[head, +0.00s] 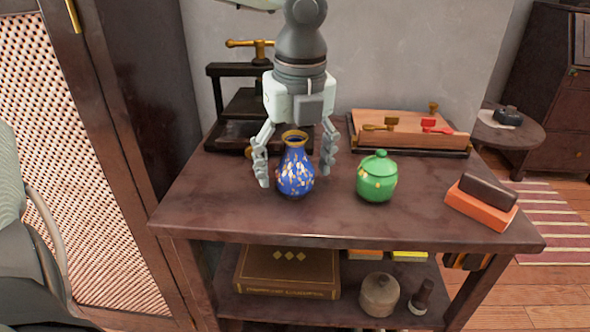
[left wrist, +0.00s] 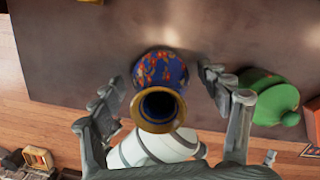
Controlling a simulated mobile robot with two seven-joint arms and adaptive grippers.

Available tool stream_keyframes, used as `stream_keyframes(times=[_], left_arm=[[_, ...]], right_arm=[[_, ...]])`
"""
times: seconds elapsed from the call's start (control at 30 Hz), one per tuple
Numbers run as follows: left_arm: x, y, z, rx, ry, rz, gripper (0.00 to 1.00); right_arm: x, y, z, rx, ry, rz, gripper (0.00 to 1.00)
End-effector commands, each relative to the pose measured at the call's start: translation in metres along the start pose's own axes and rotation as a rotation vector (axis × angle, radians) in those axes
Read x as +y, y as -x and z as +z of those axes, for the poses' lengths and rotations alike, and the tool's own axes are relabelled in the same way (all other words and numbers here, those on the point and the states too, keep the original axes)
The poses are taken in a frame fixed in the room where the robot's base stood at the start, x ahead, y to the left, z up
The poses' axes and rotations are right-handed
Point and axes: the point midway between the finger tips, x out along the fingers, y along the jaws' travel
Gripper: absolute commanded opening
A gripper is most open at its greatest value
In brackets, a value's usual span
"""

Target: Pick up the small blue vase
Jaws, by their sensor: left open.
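The small blue vase (head: 296,168) with pale floral spots and a gold rim stands upright on the wooden table (head: 235,215). My left gripper (head: 295,178) comes down over it from above, its open fingers on either side of the vase. In the head view a gap shows on the right between vase and finger; the left finger is closer. In the left wrist view the vase (left wrist: 160,88) shows its open mouth between the fingers (left wrist: 162,85), with gaps on both sides. My right gripper is not in view.
A green lidded pot (head: 377,178) stands right of the vase. A black press (head: 235,110) and a wooden box (head: 410,130) are behind. Two stacked blocks (head: 483,200) lie at the right. A shelf below holds a book (head: 288,272). Clear tabletop lies in front.

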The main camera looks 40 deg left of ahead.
Motion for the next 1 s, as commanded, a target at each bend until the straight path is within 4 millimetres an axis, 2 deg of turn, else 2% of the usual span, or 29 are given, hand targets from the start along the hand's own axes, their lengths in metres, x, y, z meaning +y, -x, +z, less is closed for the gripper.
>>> stream_keyframes(times=[0.1, 0.33, 0.8, 1.0], left_arm=[[0.0001, -0.0084, -0.0005, 0.001, -0.001, -0.001, 0.76], [0.0000, -0.0089, -0.0002, 0.000, 0.000, -0.002, 0.75], [0.0000, -0.0087, -0.0001, 0.000, 0.000, -0.001, 0.17], [-0.0002, -0.0083, 0.0001, -0.001, 0.000, -0.002, 0.17]], right_arm=[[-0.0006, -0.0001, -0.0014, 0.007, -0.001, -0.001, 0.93], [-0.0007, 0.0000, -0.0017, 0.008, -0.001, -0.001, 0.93], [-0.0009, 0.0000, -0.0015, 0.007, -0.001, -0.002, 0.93], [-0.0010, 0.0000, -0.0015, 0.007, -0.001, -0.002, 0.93]])
